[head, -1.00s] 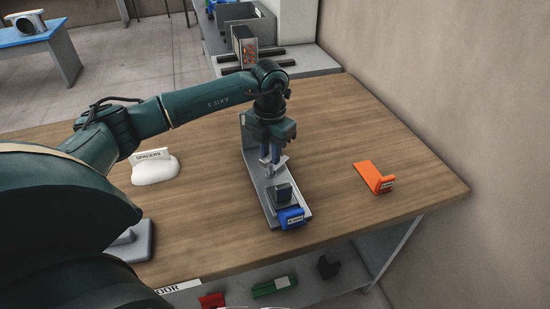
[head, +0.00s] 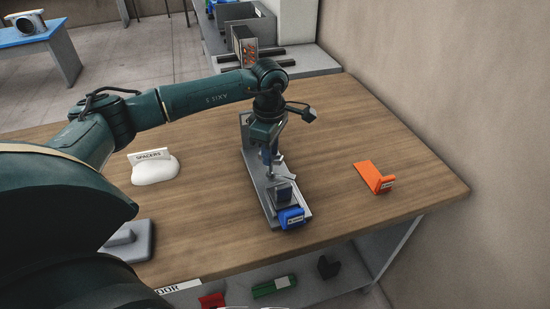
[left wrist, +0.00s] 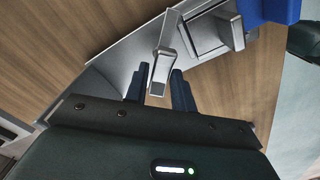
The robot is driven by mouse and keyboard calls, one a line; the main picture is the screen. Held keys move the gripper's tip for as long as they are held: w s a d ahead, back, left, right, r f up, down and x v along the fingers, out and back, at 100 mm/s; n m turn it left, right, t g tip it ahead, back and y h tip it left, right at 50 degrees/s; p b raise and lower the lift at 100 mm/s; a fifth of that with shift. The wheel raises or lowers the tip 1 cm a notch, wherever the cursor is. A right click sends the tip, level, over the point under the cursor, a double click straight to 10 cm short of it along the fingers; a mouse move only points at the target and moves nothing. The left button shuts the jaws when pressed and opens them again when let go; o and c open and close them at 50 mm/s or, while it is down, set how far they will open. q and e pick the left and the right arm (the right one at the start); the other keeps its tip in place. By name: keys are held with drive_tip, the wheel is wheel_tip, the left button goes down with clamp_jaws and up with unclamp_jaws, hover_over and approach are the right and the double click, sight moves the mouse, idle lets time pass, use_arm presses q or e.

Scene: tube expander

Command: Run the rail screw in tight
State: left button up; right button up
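A long grey metal rail (head: 256,176) lies on the wooden table, with an upright plate at its far end and a blue labelled block (head: 291,217) at its near end. My left gripper (head: 269,160) points down over the middle of the rail. The screw's shaft and tip are hidden. A dark grey block (head: 283,193) sits on the rail near the blue block. My right gripper is not in view.
An orange bracket (head: 374,177) lies to the right on the table. A white spacer holder (head: 154,167) and a grey block (head: 130,241) are to the left. Red, green and black parts lie on a lower shelf. The table's right part is mostly clear.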

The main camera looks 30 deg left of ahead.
use_arm(q)
drive_tip(key=o, duration=0.3)
drive_tip(key=shift+r+p, duration=1.1)
drive_tip(key=shift+r, duration=0.65)
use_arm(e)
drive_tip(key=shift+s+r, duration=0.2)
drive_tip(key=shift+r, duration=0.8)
use_arm(q)
drive_tip(key=shift+n, duration=2)
drive_tip(key=n, duration=0.5)
drive_tip(key=shift+n, duration=0.3)
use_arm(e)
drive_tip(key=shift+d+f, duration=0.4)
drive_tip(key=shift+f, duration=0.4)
